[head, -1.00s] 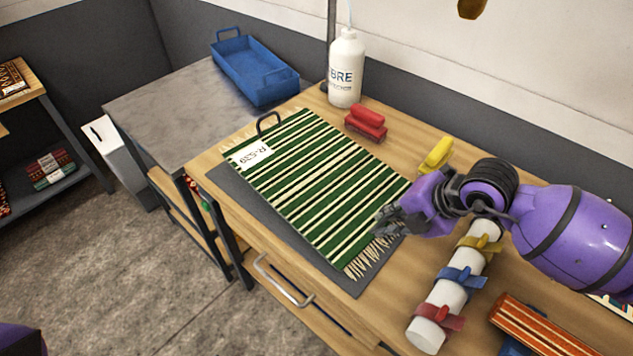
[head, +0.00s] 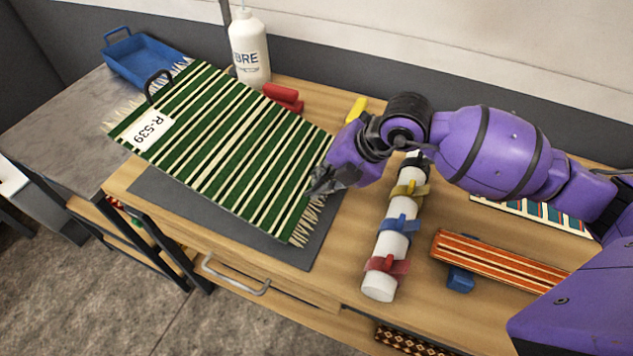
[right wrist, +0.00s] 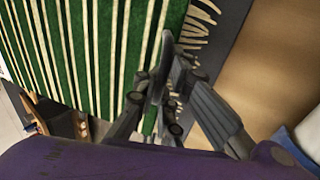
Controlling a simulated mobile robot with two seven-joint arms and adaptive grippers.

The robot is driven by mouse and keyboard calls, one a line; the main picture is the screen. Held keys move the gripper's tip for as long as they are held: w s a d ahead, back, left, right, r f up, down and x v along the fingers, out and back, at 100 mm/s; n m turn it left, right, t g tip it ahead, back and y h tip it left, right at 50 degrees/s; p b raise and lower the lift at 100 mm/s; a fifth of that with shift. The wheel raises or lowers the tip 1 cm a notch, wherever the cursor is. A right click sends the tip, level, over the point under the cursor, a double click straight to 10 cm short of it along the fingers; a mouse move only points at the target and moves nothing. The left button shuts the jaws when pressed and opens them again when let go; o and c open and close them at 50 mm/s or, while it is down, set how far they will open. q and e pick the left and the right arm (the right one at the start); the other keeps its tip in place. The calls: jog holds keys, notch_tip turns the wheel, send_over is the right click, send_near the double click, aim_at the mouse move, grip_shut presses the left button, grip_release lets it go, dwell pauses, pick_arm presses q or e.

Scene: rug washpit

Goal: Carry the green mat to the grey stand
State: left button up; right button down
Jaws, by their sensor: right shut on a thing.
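The green mat (head: 222,140), striped with cream and black, has a fringe and a white R-539 label. It looks flat and stiff, with a black loop handle at its left end. My right gripper (head: 325,180) is shut on its right edge, near the fringe; the right wrist view shows the fingers (right wrist: 165,95) closed there, the exact grip partly hidden. The mat appears raised above the dark grey pad (head: 165,198), its left end reaching over the near side of the grey stand (head: 55,125) at left. My left gripper is out of view.
A blue tray (head: 145,62) stands at the back of the grey stand. A white bottle (head: 249,50), red blocks (head: 285,97) and a yellow block (head: 356,109) are behind the mat. A white roll with straps (head: 382,272) and an orange striped rug (head: 500,262) lie right of it.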

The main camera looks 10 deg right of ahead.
notch_tip(320, 180, up, 25)
jog(key=shift+r, duration=0.2)
